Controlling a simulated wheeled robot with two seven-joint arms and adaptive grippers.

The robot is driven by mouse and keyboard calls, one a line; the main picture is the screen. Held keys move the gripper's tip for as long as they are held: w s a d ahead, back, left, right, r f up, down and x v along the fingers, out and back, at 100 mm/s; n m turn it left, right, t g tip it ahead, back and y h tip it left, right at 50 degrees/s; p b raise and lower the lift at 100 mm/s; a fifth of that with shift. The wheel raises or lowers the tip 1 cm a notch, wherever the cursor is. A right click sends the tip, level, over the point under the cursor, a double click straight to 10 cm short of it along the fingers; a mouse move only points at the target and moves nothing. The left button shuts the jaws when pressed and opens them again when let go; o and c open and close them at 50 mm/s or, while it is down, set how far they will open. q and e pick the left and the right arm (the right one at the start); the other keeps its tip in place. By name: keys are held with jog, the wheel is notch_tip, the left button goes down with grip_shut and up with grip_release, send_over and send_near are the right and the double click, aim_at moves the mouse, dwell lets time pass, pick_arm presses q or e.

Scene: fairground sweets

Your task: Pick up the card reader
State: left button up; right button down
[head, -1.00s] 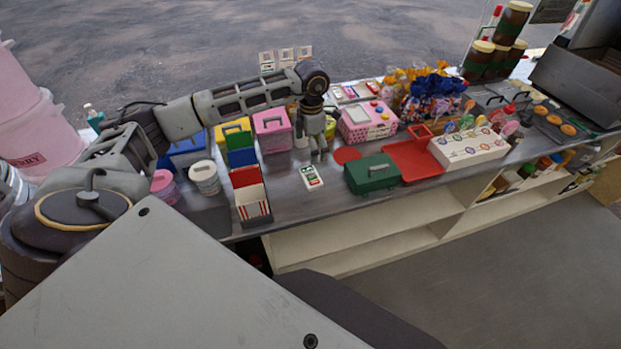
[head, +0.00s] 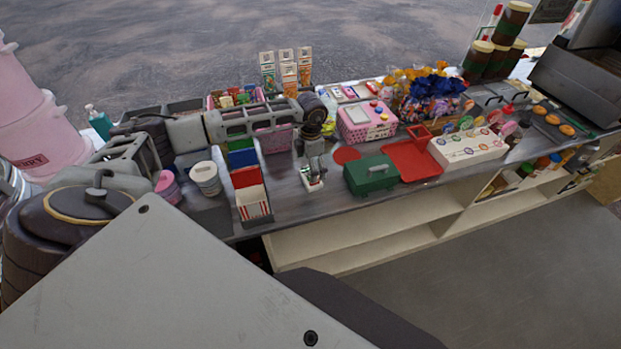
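The card reader (head: 314,185) is a small white device with a dark and green face, lying on the grey counter (head: 298,214) between the box row and the green case. My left gripper (head: 313,178) points down at it, with its fingers at the reader and covering part of it. Whether the fingers are apart or closed on it is too small to tell. The reader appears to rest on the counter. My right gripper is not in view.
A green case (head: 371,174) stands close on the right, beside a red tray (head: 425,168). A row of coloured boxes (head: 243,177) stands on the left, with a red-and-white striped box (head: 253,205) at its front. A pink box (head: 368,119) stands behind. Bare counter lies in front of the reader.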

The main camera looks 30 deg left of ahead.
pick_arm(q)
jog(key=shift+a+f+p, duration=0.1)
jog(key=shift+f+p, duration=0.3)
jog(key=shift+f, duration=0.45)
jog(key=shift+f+p, duration=0.35)
jog(key=shift+f, duration=1.4)
jog(key=c, duration=0.8)
jog(key=shift+w+r, duration=0.1)
jog(key=shift+r, duration=0.05)
notch_tip(320, 180, up, 10)
jog(key=shift+f+b, duration=0.1)
jog(key=shift+b, duration=0.8)
